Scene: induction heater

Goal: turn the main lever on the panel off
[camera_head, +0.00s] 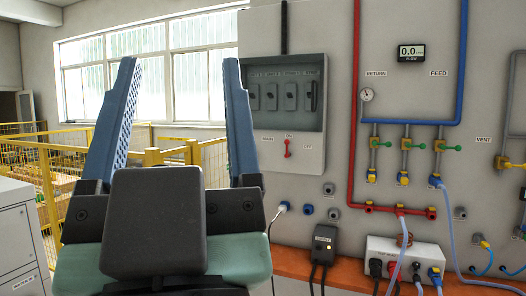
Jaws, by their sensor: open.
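The main lever (288,149) is a small red handle low on the grey electrical panel (313,140), right of centre in the head view. It stands upright, pointing at the ON label above it; the OFF label is to its right. My gripper (180,65) is at the left, with two blue fingers spread wide and nothing between them. The fingers point up in the picture. The right finger appears just left of the panel's edge, apart from the lever; its distance in depth is hard to tell.
Several grey switches (287,96) sit above the lever. Right of the panel run a red pipe (354,100), a blue pipe (461,70) and green-handled valves (407,144). A black box (323,243) and cables are below. A yellow fence (214,160) and a grey cabinet (18,235) are left.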

